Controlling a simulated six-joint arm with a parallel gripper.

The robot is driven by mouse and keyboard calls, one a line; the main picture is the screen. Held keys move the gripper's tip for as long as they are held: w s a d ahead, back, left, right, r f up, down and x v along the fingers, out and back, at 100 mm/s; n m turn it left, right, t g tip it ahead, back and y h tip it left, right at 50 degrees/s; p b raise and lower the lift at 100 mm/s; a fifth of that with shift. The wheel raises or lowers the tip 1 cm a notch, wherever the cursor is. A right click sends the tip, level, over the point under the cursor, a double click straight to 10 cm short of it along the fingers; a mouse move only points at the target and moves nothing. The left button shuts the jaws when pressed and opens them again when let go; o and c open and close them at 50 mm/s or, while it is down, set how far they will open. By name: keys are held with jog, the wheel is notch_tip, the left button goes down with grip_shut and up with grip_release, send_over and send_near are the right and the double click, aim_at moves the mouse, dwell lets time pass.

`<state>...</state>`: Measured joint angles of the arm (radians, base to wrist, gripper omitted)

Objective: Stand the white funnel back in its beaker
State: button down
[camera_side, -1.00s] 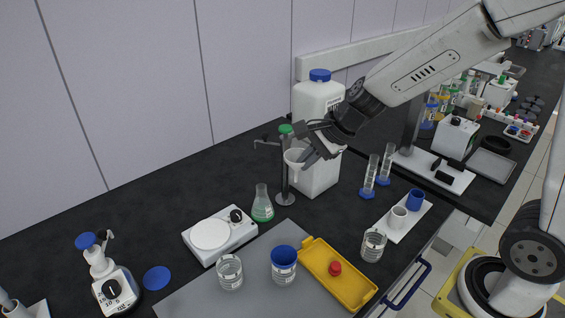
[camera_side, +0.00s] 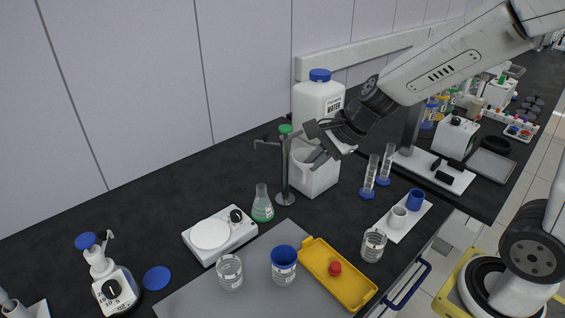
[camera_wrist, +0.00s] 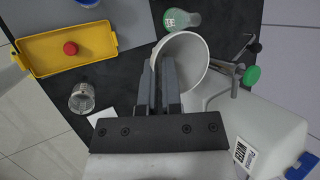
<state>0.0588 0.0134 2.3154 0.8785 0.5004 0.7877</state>
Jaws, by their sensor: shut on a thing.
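My gripper (camera_side: 317,156) is shut on the white funnel (camera_side: 304,158) and holds it in the air in front of the white water canister. In the wrist view the fingers (camera_wrist: 160,90) pinch the near wall of the funnel (camera_wrist: 193,57), whose wide mouth faces the camera; its stem is hidden. A clear beaker (camera_side: 230,273) and a beaker with a blue top (camera_side: 284,268) stand at the front on the grey mat. Another clear beaker (camera_side: 373,246) stands right of the yellow tray; it also shows in the wrist view (camera_wrist: 82,98). I cannot tell which beaker is the funnel's.
The water canister (camera_side: 318,105) and a stand with a green knob (camera_side: 285,165) are close to the funnel. A flask with green liquid (camera_side: 262,207), a hotplate (camera_side: 213,236), a yellow tray (camera_side: 352,291) and two cylinders (camera_side: 370,178) stand around.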

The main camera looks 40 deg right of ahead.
jog(key=shift+w+a+f, duration=0.15)
jog(key=shift+w+a, duration=0.05)
jog(key=shift+a, duration=0.4)
jog(key=w+a+f+n+g+y, duration=0.1)
jog(key=a+f+n, duration=0.2)
jog(key=a, duration=0.6)
jog(key=a+f+n+g+y, duration=0.1)
jog(key=a+f+n+g, duration=0.1)
jog(key=a, duration=0.7)
jog(key=shift+w+f+n, duration=0.35)
jog(key=shift+f+n, duration=0.35)
jog(key=shift+f, duration=0.1)
jog(key=shift+f, duration=0.15)
jog(key=shift+f, duration=1.9)
jog(key=shift+f, duration=2.85)
